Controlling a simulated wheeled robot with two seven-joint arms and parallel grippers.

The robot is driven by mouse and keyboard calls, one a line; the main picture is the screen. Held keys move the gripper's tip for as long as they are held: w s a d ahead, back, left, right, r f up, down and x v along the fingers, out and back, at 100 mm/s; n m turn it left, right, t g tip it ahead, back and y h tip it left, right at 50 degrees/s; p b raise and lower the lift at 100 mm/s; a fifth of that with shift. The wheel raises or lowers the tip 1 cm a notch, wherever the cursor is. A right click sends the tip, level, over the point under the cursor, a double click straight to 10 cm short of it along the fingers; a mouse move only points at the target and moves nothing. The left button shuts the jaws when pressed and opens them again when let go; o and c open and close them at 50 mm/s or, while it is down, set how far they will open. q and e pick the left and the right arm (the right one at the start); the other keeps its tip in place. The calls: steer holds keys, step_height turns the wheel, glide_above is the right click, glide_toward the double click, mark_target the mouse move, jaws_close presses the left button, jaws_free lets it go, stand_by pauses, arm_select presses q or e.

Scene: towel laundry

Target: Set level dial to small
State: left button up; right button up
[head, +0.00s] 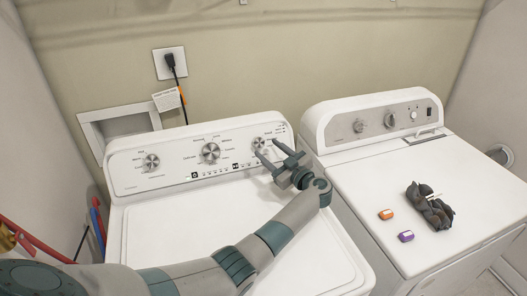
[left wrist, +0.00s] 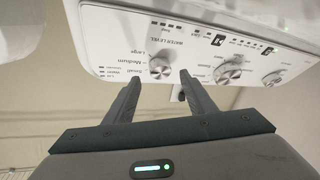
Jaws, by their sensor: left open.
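The level dial (head: 259,142) is the round silver knob at the right end of the left machine's white control panel. In the left wrist view, the dial (left wrist: 161,64) sits beside the print "WATER LEVEL", with Large, Medium and Small marked around it. My left gripper (head: 268,150) is open, its two fingers pointing at this dial. In the left wrist view, the fingertips of the gripper (left wrist: 161,77) lie either side of the dial's near edge; I cannot tell whether they touch it. The dial's exact setting is too small to read. My right gripper is not in view.
Two other dials, left (head: 151,161) and middle (head: 210,152), share the panel. The second machine (head: 350,185) stands close on the right, with a dark cloth (head: 428,208), an orange item (head: 386,214) and a purple item (head: 406,236) on top. A power cord (head: 178,85) hangs behind.

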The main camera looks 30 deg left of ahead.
mark_target(260, 143)
arm_select(q)
steer(key=b+x, duration=0.1)
steer(key=x, duration=0.1)
steer(key=shift+w+a+f, duration=0.1)
steer(key=shift+a+f, duration=0.05)
steer(key=shift+a, duration=0.1)
steer(key=shift+w+a, duration=0.3)
steer(key=shift+a, duration=0.3)
steer(key=c, duration=0.8)
steer(key=shift+b, duration=0.3)
steer(key=shift+c, duration=1.2)
